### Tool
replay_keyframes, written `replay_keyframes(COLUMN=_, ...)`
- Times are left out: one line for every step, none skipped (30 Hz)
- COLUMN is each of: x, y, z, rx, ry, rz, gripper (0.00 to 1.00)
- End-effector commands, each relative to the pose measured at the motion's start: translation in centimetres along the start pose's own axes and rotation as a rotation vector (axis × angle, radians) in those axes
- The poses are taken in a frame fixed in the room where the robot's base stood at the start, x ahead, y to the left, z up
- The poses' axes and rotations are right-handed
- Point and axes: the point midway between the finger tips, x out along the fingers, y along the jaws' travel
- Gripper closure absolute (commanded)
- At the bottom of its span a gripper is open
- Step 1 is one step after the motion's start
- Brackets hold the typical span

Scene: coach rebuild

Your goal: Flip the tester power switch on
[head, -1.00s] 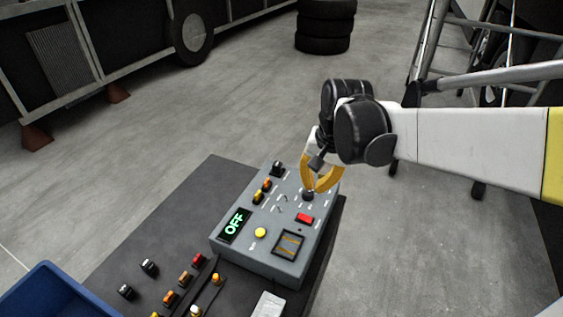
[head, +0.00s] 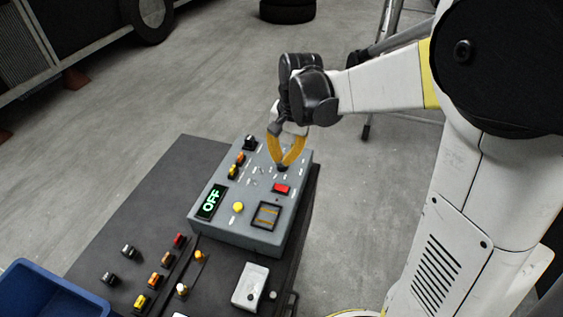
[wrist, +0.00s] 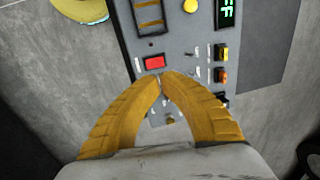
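The tester (head: 230,223) is a grey box on a dark bench top. Its green display (head: 211,202) reads OFF. The panel has a red switch (head: 282,188), a yellow button (head: 238,207), a dark square window with orange stripes and several small toggles. My gripper (head: 283,166) has yellow fingers pointing down at the panel, just beyond the red switch. In the wrist view the fingertips (wrist: 163,75) meet beside the red switch (wrist: 155,62). A small dark part shows at the tips; I cannot tell whether they grip it. The display is partly cut off there.
A blue bin (head: 50,290) stands at the lower left. Several small coloured connectors and a white box (head: 250,286) lie on the bench top (head: 150,190) in front of the tester.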

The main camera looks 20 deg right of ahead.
Motion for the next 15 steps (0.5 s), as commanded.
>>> replay_keyframes(x=1.4, y=0.0, z=0.0, rx=-0.001, ry=0.000, rz=0.000, gripper=1.00)
replay_keyframes(x=2.0, y=0.0, z=0.0, rx=-0.001, ry=0.000, rz=0.000, gripper=1.00)
replay_keyframes(x=3.0, y=0.0, z=0.0, rx=-0.002, ry=0.000, rz=0.000, gripper=1.00)
replay_keyframes(x=3.6, y=0.0, z=0.0, rx=-0.002, ry=0.000, rz=0.000, gripper=1.00)
replay_keyframes(x=4.3, y=0.0, z=0.0, rx=-0.002, ry=0.000, rz=0.000, gripper=1.00)
replay_keyframes(x=5.2, y=0.0, z=0.0, rx=-0.002, ry=0.000, rz=0.000, gripper=1.00)
replay_keyframes(x=5.8, y=0.0, z=0.0, rx=-0.002, ry=0.000, rz=0.000, gripper=1.00)
replay_keyframes(x=6.5, y=0.0, z=0.0, rx=-0.002, ry=0.000, rz=0.000, gripper=1.00)
replay_keyframes(x=7.2, y=0.0, z=0.0, rx=-0.001, ry=0.000, rz=0.000, gripper=1.00)
replay_keyframes(x=7.8, y=0.0, z=0.0, rx=-0.001, ry=0.000, rz=0.000, gripper=1.00)
replay_keyframes(x=8.3, y=0.0, z=0.0, rx=-0.001, ry=0.000, rz=0.000, gripper=1.00)
replay_keyframes(x=9.0, y=0.0, z=0.0, rx=-0.001, ry=0.000, rz=0.000, gripper=1.00)
replay_keyframes(x=9.5, y=0.0, z=0.0, rx=0.000, ry=0.000, rz=0.000, gripper=1.00)
replay_keyframes(x=9.8, y=0.0, z=0.0, rx=0.000, ry=0.000, rz=0.000, gripper=1.00)
replay_keyframes(x=10.3, y=0.0, z=0.0, rx=0.000, ry=0.000, rz=0.000, gripper=1.00)
